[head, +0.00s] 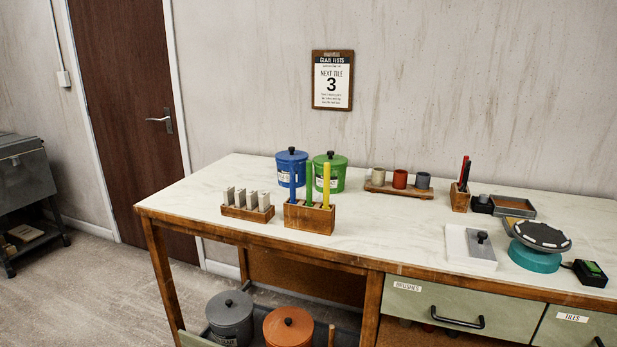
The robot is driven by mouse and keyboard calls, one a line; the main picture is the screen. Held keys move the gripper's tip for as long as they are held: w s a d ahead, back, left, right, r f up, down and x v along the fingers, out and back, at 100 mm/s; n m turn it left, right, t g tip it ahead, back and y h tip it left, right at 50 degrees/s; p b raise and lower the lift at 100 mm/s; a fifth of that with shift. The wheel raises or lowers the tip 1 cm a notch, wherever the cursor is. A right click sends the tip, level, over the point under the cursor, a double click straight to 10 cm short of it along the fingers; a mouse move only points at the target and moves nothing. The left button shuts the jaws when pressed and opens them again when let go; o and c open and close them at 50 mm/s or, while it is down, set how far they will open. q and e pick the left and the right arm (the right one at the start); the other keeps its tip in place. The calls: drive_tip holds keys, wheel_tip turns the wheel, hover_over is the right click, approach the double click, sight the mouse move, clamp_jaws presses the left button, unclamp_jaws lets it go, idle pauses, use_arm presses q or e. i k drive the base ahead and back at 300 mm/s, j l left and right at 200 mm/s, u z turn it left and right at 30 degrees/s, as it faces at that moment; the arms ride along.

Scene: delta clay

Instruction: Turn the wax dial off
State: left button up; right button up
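I cannot make out a part that is clearly the wax dial. A small black box with a green face (593,268) lies at the table's right front edge, and I cannot tell whether it carries a dial. Left of it a dark round disc with pale marks around its rim (541,236) sits over a teal round base (534,259). A white block with a grey plate and black knob (467,245) stands left of that. Neither of my grippers shows in the head view.
The pale worktop (385,234) has free room in its middle. A blue lidded pot (291,158), a green lidded pot (330,161) and wooden holders stand toward its left. Drawers (455,308) are shut below. A closed brown door (125,110) is at left; open floor lies before it.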

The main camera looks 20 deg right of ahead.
sight(483, 199)
drive_tip(key=z, duration=1.65)
drive_tip(key=l+u, duration=0.15)
drive_tip(key=u, duration=0.6)
drive_tip(key=l+u, duration=0.35)
drive_tip(key=k+l+u, duration=0.1)
drive_tip(key=l+u, duration=0.25)
drive_tip(key=l, duration=0.15)
